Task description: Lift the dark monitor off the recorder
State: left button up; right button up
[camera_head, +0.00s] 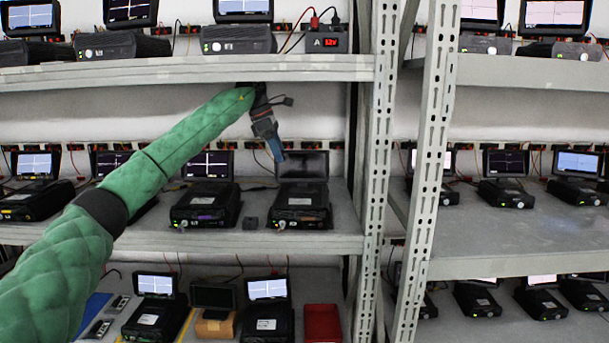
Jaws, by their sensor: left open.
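A monitor with a dark, blank screen (309,165) stands on a black recorder (302,206) with a white label, on the middle shelf left of the rack post. My left arm, in a green quilted sleeve, reaches in from the left. My left gripper (279,156) points down, open and empty, at the upper left of the dark monitor. Its fingertips overlap the monitor's left edge in the picture; I cannot tell whether they touch. My right gripper is not in view.
The upper shelf (200,70) is overhead. Perforated posts (381,130) stand on the right. Below are a red bin (322,324) and another dark monitor (213,297) on a cardboard box.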

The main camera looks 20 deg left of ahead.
aim_at(301, 155)
pick_arm(q)
jog(key=shift+w+d+f, duration=0.1)
jog(key=shift+w+d, duration=0.3)
jog(key=shift+d, duration=0.35)
jog(key=shift+d+p, duration=0.45)
jog(key=shift+d, duration=0.35)
jog(key=shift+w+d, duration=0.2)
jog(key=shift+d, duration=0.35)
jog(key=shift+w+d+f+p, duration=0.2)
jog(key=shift+d+f+p, duration=0.2)
jog(key=shift+d, duration=0.15)
jog(key=shift+w+d+f+p, duration=0.15)
jog(key=shift+d+f+p, duration=0.15)
jog(key=shift+d, duration=0.25)
jog(key=shift+d+f, duration=0.1)
jog(key=shift+f, duration=0.55)
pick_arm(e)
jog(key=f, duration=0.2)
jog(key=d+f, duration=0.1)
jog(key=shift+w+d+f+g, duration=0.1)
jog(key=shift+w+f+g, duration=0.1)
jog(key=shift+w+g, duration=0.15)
pick_arm(q)
jog(key=shift+d, duration=0.15)
jog(key=shift+f, duration=0.25)
grip_shut()
